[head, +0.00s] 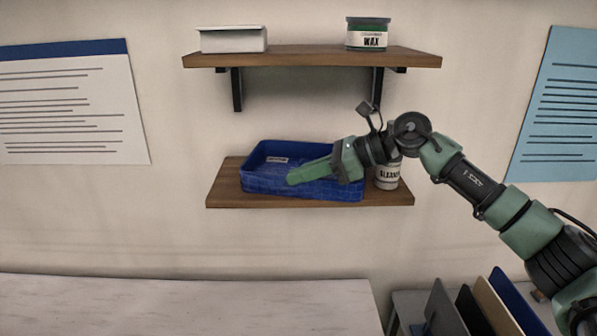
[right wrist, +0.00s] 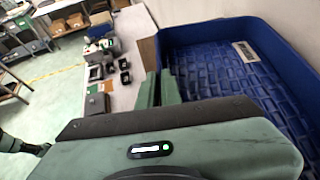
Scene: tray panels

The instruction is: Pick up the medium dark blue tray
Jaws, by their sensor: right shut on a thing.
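The dark blue tray (head: 255,181) sits on the lower wooden shelf, with a small light label on its inner back wall. My right gripper (head: 297,177) reaches over it from the right and is shut on the tray, with its green fingers at the front wall. In the right wrist view the blue tray (right wrist: 290,32) fills the right side, showing a ribbed floor. There the fingers of my right gripper (right wrist: 163,88) meet at the tray's near edge. The exact grip on the wall is partly hidden.
A cleaner can (head: 388,178) stands on the lower shelf (head: 225,192), close behind my right wrist. The upper shelf (head: 300,58) holds a white box (head: 232,40) and a wax jar (head: 367,35). Upright panels (head: 490,305) stand at lower right. A pale tabletop (head: 180,305) is clear.

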